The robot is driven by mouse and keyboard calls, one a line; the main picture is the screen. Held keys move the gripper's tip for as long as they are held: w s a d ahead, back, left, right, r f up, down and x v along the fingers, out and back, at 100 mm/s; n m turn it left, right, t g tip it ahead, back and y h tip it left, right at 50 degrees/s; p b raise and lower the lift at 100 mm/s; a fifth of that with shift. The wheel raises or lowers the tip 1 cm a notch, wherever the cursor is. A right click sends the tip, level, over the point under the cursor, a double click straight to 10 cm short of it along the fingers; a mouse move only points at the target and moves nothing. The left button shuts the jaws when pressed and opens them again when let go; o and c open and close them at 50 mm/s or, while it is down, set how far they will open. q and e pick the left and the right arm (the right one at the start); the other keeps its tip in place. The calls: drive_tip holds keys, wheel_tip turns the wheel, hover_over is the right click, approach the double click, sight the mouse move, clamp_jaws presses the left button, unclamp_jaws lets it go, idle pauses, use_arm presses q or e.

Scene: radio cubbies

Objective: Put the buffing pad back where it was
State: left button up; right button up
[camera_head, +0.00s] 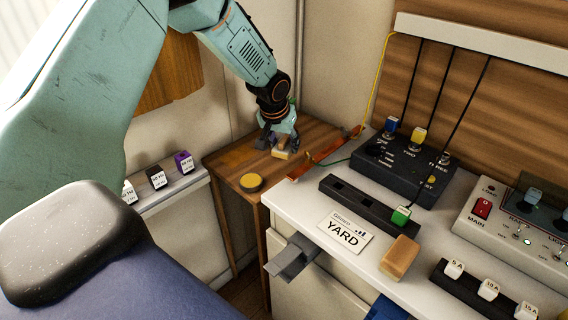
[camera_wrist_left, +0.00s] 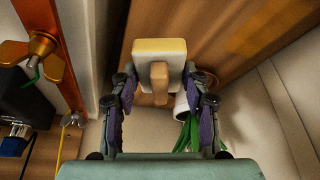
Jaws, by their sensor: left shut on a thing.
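My left gripper (camera_head: 281,140) is shut on the buffing pad (camera_head: 281,154), a pale cream and yellow block over the wooden side table (camera_head: 233,159). In the left wrist view the pad (camera_wrist_left: 159,47) has a tan wooden grip (camera_wrist_left: 159,79), which sits between the two fingers of the left gripper (camera_wrist_left: 159,84). I cannot tell whether the pad touches the tabletop. My right gripper is not in view.
A round yellow-topped tin (camera_head: 251,182) stands near the table's front edge. An orange bar (camera_head: 327,152) lies to the right. The white counter (camera_head: 297,213) holds a black switch box (camera_head: 393,170), a YARD card (camera_head: 345,234) and a tan block (camera_head: 399,257). Green leaves (camera_wrist_left: 188,136) show below the pad.

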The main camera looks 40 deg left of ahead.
sight(284, 169)
use_arm(q)
wheel_tip(284, 169, down, 2)
drive_tip(key=shift+w+f, duration=0.1)
wheel_tip(284, 169, down, 4)
drive_tip(key=shift+r+b, duration=0.25)
drive_tip(key=shift+b, duration=0.45)
drive_tip(key=shift+f, duration=0.1)
drive_tip(key=o, duration=0.6)
drive_tip(key=shift+f, duration=0.1)
drive_tip(key=o, duration=0.4)
drive_tip(key=shift+f, duration=0.1)
